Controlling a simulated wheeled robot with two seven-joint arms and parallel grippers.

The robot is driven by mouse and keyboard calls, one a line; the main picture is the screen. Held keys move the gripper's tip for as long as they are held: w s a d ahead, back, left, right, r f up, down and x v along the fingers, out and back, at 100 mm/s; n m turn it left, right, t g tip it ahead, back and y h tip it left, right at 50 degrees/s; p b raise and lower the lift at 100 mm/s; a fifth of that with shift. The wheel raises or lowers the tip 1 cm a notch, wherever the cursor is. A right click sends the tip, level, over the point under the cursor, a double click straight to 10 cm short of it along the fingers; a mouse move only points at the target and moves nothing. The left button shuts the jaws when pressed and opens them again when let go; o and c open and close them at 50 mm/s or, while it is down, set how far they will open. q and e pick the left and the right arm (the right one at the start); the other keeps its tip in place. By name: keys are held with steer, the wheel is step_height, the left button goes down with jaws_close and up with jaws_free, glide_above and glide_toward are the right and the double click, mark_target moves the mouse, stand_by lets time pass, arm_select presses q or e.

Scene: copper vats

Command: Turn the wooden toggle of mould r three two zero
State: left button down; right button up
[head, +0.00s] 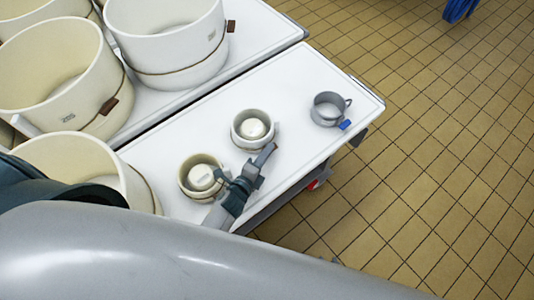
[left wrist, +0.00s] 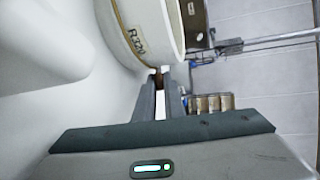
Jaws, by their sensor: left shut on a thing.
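Mould R320 (left wrist: 148,32) is a cream round mould with a dark band, its label readable in the left wrist view. In the head view, the small mould with a white disc inside (head: 239,133) at the fingertips appears to be the same one. My left gripper (head: 269,152) reaches up to its lower right side. In the left wrist view the fingers (left wrist: 168,84) are shut on the small brown wooden toggle (left wrist: 157,72) at the mould's rim. The fingers hide most of the toggle. My right gripper is not in view.
Another small mould (head: 186,184) stands close left of my left gripper. A grey metal cup (head: 326,109) and a blue object (head: 345,125) stand right on the white table (head: 294,72). Large cream moulds (head: 62,88) fill the upper left. Tiled floor lies to the right.

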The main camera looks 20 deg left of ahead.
arm_select(q)
steer(key=c, duration=1.8)
jaws_free()
steer(key=shift+c, duration=0.2)
steer(key=shift+s, duration=0.15)
